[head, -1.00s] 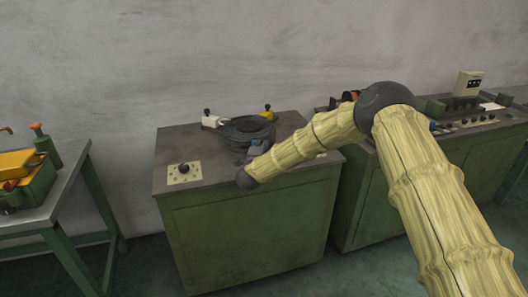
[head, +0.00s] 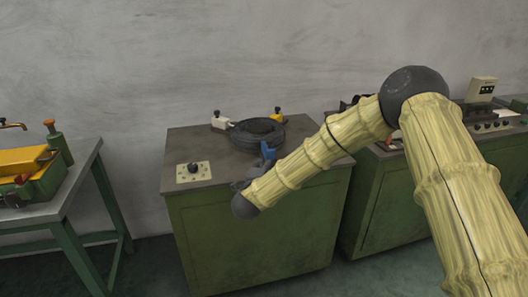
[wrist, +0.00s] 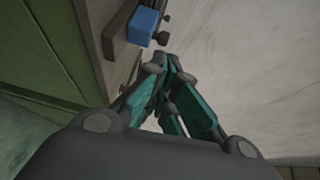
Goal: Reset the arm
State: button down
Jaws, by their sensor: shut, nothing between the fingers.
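My gripper (wrist: 166,62) shows in the wrist view with its teal fingers together and nothing between them. It points past the edge of the green cabinet, with a blue block (wrist: 142,27) beyond the fingertips and apart from them. In the head view my yellow, bamboo-patterned arm reaches from the lower right over the front of the middle green cabinet (head: 250,235). The gripper is mostly hidden there behind the arm's dark end joint. A small blue thing (head: 268,152) shows just above the forearm; I cannot tell whether it is the same block.
A dark coil (head: 257,133) and a panel with a black knob (head: 193,171) are on the cabinet top. A control cabinet (head: 390,215) stands to the right. A metal table (head: 60,200) with a yellow and green machine (head: 30,170) is at left. A grey wall rises behind.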

jog(key=s+d+f+n+g+y, duration=0.35)
jog(key=s+f+n, duration=0.25)
jog(key=s+f, duration=0.75)
jog(key=s+d+f+n+g+y, duration=0.2)
jog(key=s+d+f+n+g, duration=0.3)
jog(key=s+f, duration=0.9)
jog(key=s+d+f+n+g, duration=0.2)
jog(key=s+d+f+n, duration=0.1)
jog(key=s, duration=0.7)
jog(key=s+d+f+n+g+h, duration=0.1)
jog(key=s+d+f+n+g, duration=0.2)
jog(key=s, duration=0.8)
jog(key=s+d+f+n+g, duration=0.3)
jog(key=s+d, duration=0.4)
jog(key=s, duration=0.4)
jog(key=shift+f, duration=0.6)
